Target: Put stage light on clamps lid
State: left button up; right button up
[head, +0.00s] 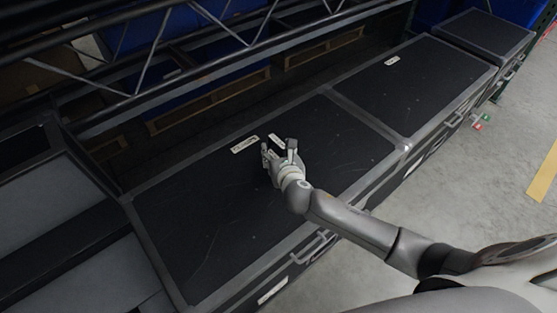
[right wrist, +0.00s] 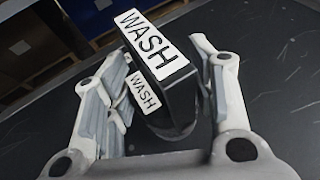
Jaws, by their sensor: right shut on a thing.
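The stage light is a dark block with white WASH labels, seen close up in the right wrist view (right wrist: 181,100). In the head view its white label (head: 277,140) shows between the fingers of my right gripper (head: 278,147). That gripper is shut on the light, with one finger on each side. Both are over the large black case lid (head: 215,215) in the middle, near its back edge. A white label (head: 245,144) lies just left of the gripper; its text is too small to read. I cannot tell whether the light touches the lid. My left gripper is not in view.
A second black-lidded case (head: 425,85) with a small white label adjoins on the right, and a smaller one (head: 488,38) stands beyond. Metal truss (head: 150,50) runs along the back. Most of the middle lid is clear. Grey floor (head: 470,180) lies in front.

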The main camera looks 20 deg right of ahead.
jog(key=shift+w+d+f, duration=0.1)
jog(key=shift+w, duration=0.1)
jog(key=shift+w+f+b, duration=0.1)
jog(key=shift+f+b, duration=0.35)
jog(key=shift+f, duration=1.2)
jog(key=shift+f, duration=0.2)
jog(key=o, duration=1.5)
jog(key=shift+f, duration=0.1)
